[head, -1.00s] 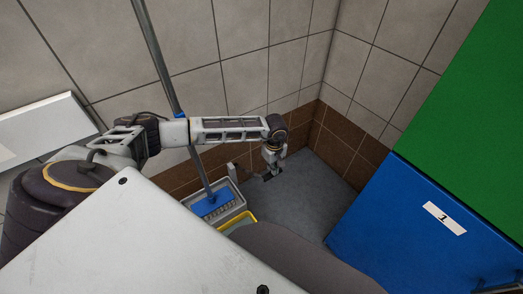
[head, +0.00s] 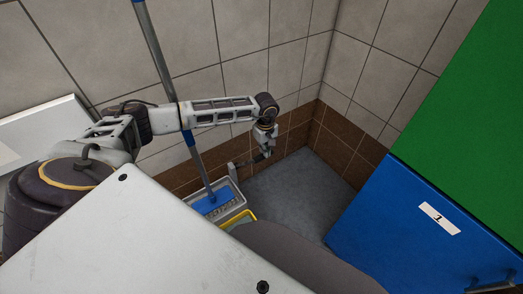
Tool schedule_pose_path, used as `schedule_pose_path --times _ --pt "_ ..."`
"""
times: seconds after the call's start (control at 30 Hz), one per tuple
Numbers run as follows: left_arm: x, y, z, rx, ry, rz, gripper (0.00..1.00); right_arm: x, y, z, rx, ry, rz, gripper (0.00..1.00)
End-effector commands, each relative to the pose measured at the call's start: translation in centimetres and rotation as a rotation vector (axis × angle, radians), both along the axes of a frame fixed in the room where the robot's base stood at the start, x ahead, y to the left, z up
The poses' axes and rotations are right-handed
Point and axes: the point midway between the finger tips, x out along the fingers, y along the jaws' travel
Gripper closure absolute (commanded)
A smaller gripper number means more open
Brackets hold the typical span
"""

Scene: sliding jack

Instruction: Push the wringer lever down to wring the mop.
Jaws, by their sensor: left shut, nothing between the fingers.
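The mop's long grey pole (head: 163,62) leans down to a flat blue mop head (head: 213,203), which sits in the grey wringer bucket (head: 236,200) on the floor. A pale upright piece of the wringer (head: 233,171) stands at the bucket's back right corner. My left arm reaches across in front of the pole. My left gripper (head: 263,157) is shut and points down, to the right of that upright piece and above the floor. A thin dark bar, which may be the lever, shows between them. I cannot tell whether the gripper touches it. My right gripper is out of view.
A yellow-rimmed bucket (head: 241,217) stands in front of the grey one. A blue cabinet (head: 405,235) with a green upper part (head: 470,110) stands to the right. Tiled walls (head: 300,70) meet behind. The grey floor (head: 290,193) right of the buckets is clear.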

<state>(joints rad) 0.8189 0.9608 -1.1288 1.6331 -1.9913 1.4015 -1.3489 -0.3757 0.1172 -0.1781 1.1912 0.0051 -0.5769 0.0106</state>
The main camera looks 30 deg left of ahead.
Motion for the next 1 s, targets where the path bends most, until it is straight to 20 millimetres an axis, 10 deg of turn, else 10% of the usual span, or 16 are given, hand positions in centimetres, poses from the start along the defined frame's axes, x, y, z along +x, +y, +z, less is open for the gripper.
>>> schedule_pose_path --times 1.0 --pt "0.6 1.3 1.6 0.0 0.0 0.0 1.0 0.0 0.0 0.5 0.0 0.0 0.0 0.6"
